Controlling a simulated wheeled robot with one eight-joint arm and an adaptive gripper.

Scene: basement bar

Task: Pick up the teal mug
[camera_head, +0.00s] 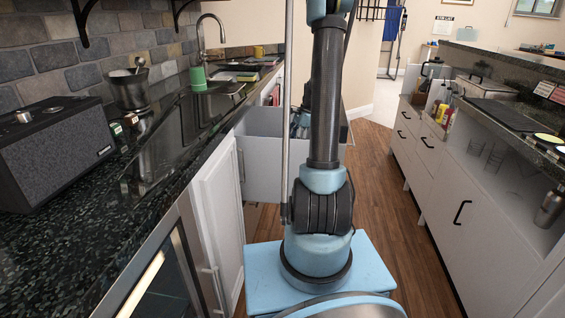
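A small green-teal cup (198,78), which looks like the teal mug, stands upright on the dark counter at the left, near the faucet and the sink edge. No handle can be made out at this size. My arm rises through the middle of the view and leaves it at the top edge, so my gripper is out of view. Nothing of mine touches the cup.
A yellow mug (259,51) stands farther back. An open drawer (262,155) juts into the aisle. Wooden floor (385,190) is clear at right.

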